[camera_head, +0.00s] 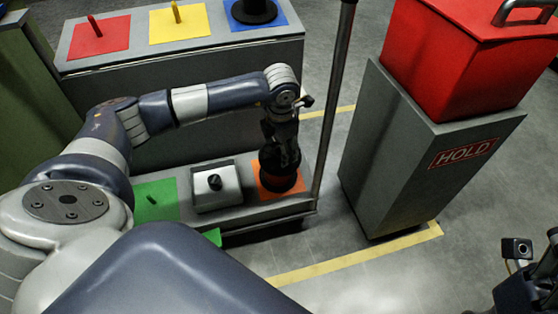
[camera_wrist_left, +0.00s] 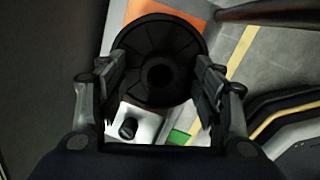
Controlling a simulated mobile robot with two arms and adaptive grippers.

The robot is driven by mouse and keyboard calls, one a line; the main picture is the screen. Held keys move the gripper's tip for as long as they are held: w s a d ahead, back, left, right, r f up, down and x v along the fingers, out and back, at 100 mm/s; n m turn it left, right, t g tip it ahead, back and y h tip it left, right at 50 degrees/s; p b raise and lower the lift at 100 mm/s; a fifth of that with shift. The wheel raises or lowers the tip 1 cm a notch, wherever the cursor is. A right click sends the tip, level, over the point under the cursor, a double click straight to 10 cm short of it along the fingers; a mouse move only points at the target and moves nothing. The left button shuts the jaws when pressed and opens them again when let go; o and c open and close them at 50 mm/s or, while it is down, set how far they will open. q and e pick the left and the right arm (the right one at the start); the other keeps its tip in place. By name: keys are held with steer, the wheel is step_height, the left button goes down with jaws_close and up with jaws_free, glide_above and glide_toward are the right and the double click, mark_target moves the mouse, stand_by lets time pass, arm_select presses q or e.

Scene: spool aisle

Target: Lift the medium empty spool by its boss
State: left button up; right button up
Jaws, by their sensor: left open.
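A black spool (camera_head: 279,180) stands on the orange square of the low shelf, under my left gripper (camera_head: 281,155). In the left wrist view the spool (camera_wrist_left: 135,40) shows from above as a round ribbed flange, with a raised boss (camera_wrist_left: 160,75) and dark central hole. My left gripper (camera_wrist_left: 160,92) is open, its fingers on either side of the boss with gaps showing. I cannot tell how far down they reach. Another black spool (camera_head: 253,12) sits on the blue square of the upper shelf. Part of my right wrist shows at bottom right; its fingers are not clear.
A thin metal post (camera_head: 333,95) rises close to the right of my left gripper. A grey box with a black knob (camera_head: 215,183) stands beside the orange square (camera_head: 296,183). Red, yellow and green squares hold pegs. A red bin (camera_head: 462,60) tops the HOLD stand (camera_head: 410,150).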

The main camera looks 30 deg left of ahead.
arm_select(q)
steer(key=shift+f, duration=0.25)
steer(key=shift+c, duration=0.5)
jaws_close()
steer(key=shift+w+r, duration=0.15)
